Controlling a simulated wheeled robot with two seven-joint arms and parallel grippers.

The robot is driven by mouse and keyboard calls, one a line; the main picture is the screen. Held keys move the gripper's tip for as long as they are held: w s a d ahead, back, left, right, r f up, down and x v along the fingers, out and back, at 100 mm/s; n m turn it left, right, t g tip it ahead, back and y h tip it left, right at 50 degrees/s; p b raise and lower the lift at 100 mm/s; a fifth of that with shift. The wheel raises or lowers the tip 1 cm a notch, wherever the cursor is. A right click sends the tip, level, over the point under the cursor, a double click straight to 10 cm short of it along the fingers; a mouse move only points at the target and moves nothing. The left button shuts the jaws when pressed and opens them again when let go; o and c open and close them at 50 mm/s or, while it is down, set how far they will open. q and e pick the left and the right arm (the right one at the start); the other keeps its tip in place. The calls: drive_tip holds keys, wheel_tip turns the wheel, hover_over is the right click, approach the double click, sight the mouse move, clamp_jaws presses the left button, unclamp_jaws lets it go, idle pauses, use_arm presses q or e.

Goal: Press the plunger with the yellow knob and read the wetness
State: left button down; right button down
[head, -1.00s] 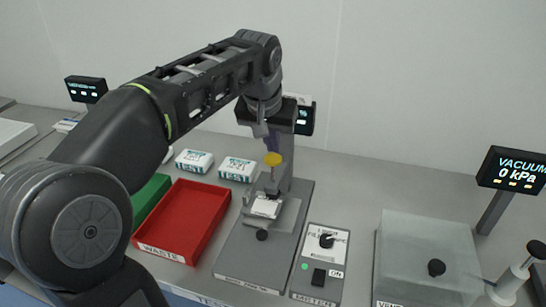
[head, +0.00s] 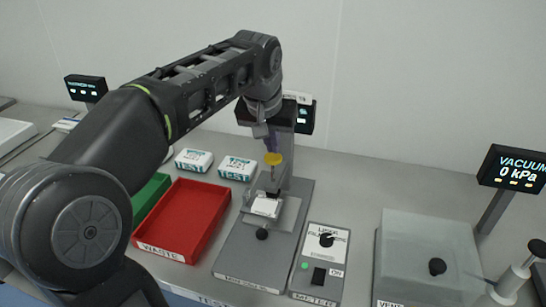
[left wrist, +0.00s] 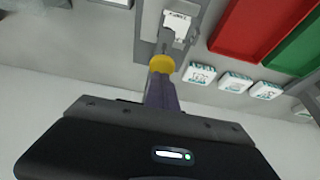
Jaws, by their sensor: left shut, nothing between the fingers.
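The yellow knob (head: 273,159) tops the plunger of the grey press stand (head: 262,232). My left gripper (head: 271,143) is shut and empty, its fingertips pointing down right at the knob's top; they look in contact with it. In the left wrist view the fingers (left wrist: 161,88) end at the yellow knob (left wrist: 162,64). A white sample piece (head: 265,206) lies on the press under the plunger; it also shows in the left wrist view (left wrist: 176,27). The small display (head: 303,117) behind the press is partly hidden and unreadable. My right gripper is not in view.
A red waste tray (head: 182,219) and a green tray (head: 150,194) lie left of the press. White test packs (head: 237,168) stand behind. A meter switch box (head: 321,262) and a clear vacuum chamber (head: 429,258) stand to the right. The vacuum display (head: 515,173) reads 0 kPa.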

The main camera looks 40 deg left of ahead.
sight(272, 159)
use_arm(q)
drive_tip(key=shift+f+b, duration=2)
drive_tip(key=shift+f, duration=0.65)
wheel_tip(272, 159, up, 5)
drive_tip(key=p, duration=0.4)
wheel_tip(272, 159, up, 4)
drive_tip(key=p, duration=0.4)
drive_tip(key=shift+r, duration=0.1)
idle(0.3)
